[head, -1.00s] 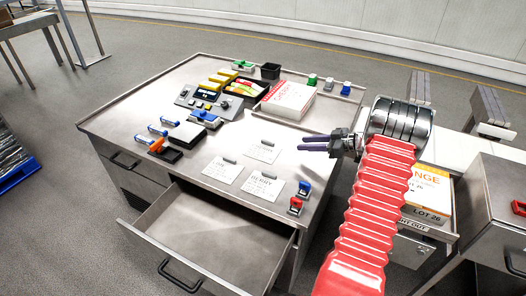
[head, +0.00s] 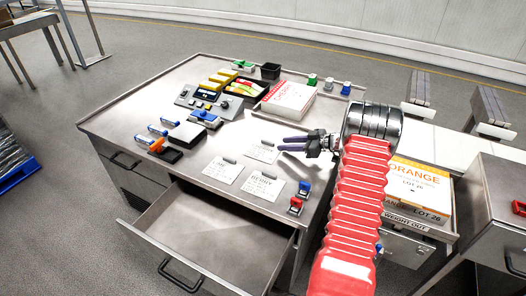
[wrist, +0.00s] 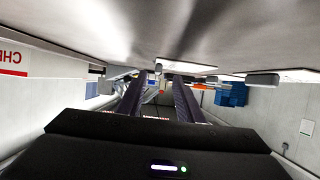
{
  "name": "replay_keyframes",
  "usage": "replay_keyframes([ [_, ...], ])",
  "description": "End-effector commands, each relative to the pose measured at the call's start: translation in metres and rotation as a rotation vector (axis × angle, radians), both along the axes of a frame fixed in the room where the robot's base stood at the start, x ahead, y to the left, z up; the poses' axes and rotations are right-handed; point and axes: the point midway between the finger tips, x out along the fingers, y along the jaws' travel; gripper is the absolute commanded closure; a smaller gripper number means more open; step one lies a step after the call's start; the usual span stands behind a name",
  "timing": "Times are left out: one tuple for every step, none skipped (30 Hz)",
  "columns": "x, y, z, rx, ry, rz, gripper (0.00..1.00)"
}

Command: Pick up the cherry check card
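Three white check cards with grey clips lie flat on the steel desk: one at the back (head: 262,152), one at the left (head: 222,172) and one at the front (head: 262,188). Their print is too small for me to tell surely which is cherry. My gripper (head: 284,143) is open and empty, its two dark purple fingers pointing left near the back card's right edge. In the wrist view the fingers (wrist: 158,84) stand apart with nothing held. The desk surface fills the top of that view, and a pale card (wrist: 190,67) with a clip shows between and beyond the fingertips.
A red-and-white box marked cherry (head: 290,97) stands behind the cards. Red and blue stamps (head: 299,198) stand at the front right. A keypad device (head: 210,101) and black pads sit further left. The drawer (head: 205,235) below is open. An orange box (head: 418,188) stands right.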

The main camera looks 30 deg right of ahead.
Motion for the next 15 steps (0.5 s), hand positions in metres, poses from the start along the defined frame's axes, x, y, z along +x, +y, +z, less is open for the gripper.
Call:
replay_keyframes([
  [0.0,0.0,0.0,0.0,0.0,0.0,0.67],
  [0.0,0.0,0.0,0.0,0.0,0.0,0.67],
  [0.0,0.0,0.0,0.0,0.0,0.0,0.67],
  [0.0,0.0,0.0,0.0,0.0,0.0,0.67],
  [0.0,0.0,0.0,0.0,0.0,0.0,0.67],
  [0.0,0.0,0.0,0.0,0.0,0.0,0.67],
  [0.001,0.001,0.0,0.0,0.0,0.0,0.67],
  [0.002,0.001,-0.001,0.0,0.0,0.001,0.67],
  [0.004,0.002,-0.002,0.0,0.0,0.001,0.67],
  [0.007,0.004,-0.002,0.0,0.0,0.001,0.67],
  [0.009,0.005,-0.003,0.0,0.0,0.001,0.67],
  [0.013,0.007,-0.005,0.0,0.0,0.001,0.67],
  [0.016,0.009,-0.006,0.001,0.0,0.002,0.67],
  [0.02,0.011,-0.007,0.001,0.001,0.003,0.67],
  [0.025,0.014,-0.009,0.001,0.001,0.003,0.67],
])
